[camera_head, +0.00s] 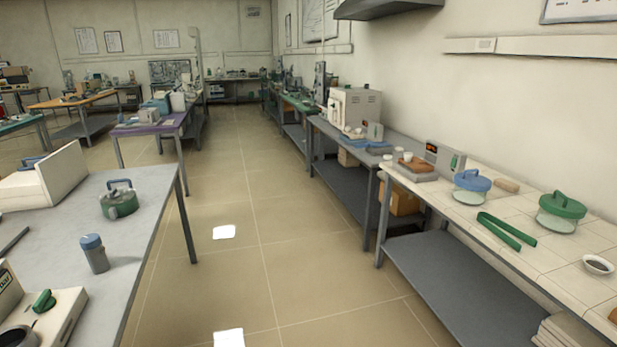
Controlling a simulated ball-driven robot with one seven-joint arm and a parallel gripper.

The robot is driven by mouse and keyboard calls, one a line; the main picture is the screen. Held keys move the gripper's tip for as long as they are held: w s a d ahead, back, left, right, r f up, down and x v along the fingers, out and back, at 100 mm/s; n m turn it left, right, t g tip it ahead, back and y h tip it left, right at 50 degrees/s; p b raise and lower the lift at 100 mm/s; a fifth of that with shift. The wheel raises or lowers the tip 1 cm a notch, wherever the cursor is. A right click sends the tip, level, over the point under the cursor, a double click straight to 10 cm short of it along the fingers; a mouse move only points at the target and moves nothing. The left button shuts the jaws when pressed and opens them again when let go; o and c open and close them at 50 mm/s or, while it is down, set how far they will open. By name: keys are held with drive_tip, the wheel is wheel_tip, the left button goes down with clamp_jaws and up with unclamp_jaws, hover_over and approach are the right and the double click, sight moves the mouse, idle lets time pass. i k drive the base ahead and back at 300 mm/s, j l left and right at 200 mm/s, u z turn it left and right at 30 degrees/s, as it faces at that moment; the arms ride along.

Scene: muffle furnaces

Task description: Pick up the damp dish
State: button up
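A small white dish (598,264) with dark contents sits on the white tiled bench (551,258) at the right edge of the view. It is upright and uncovered. I cannot tell from here whether it is damp. Small white cups (407,157) stand farther back, where the tiled bench meets the grey one. My gripper is not in view.
A grey bench (150,205) stands at left with a blue-capped bottle (94,253).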

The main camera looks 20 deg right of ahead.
sight(596, 265)
drive_tip(key=i+l, duration=0.1)
drive_tip(key=i, duration=0.55)
drive_tip(key=i+l, duration=0.1)
drive_tip(key=i, duration=0.55)
drive_tip(key=i+l, duration=0.1)
drive_tip(key=i, duration=0.55)
drive_tip(key=i+j+z, duration=0.1)
drive_tip(key=i+z, duration=0.35)
drive_tip(key=i+j+z, duration=0.4)
drive_tip(key=i, duration=0.15)
drive_tip(key=i+l, duration=0.05)
drive_tip(key=l, duration=0.05)
